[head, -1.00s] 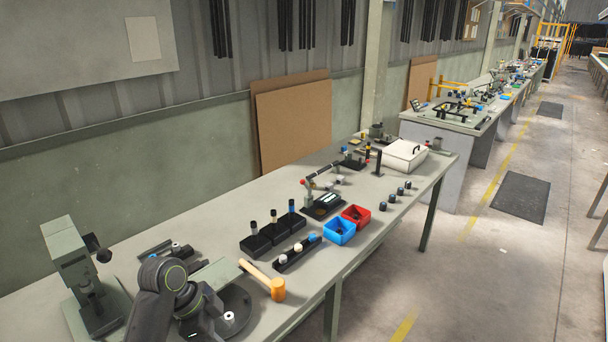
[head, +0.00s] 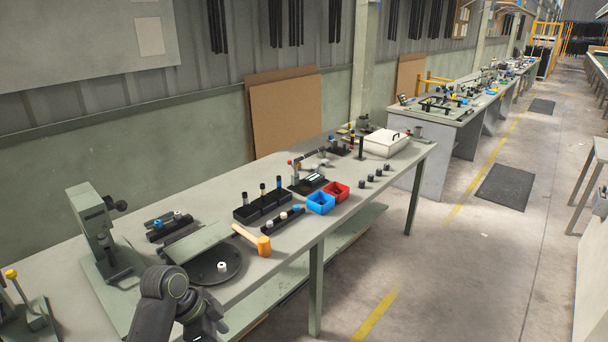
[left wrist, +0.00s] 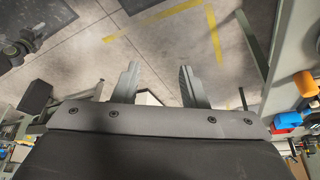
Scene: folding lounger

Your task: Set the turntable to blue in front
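A dark round disc (head: 228,268), which looks like the turntable, lies on the near part of the bench. A small white spool-like piece (head: 222,267) stands on it. A grey-green plate (head: 198,243) covers its far left part. I see no blue mark on the disc. An arm of mine, apparently the left, is just in front of it at the bench edge; its fingertips are not clear in the head view. In the left wrist view my left gripper (left wrist: 159,85) has its two fingers apart over the floor, with nothing held. My right gripper is not in view.
An orange-headed mallet (head: 262,244) lies right of the disc. A grey-green press (head: 98,235) stands to the left. Black blocks (head: 263,206), a blue bin (head: 321,203) and a red bin (head: 336,191) are farther along.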

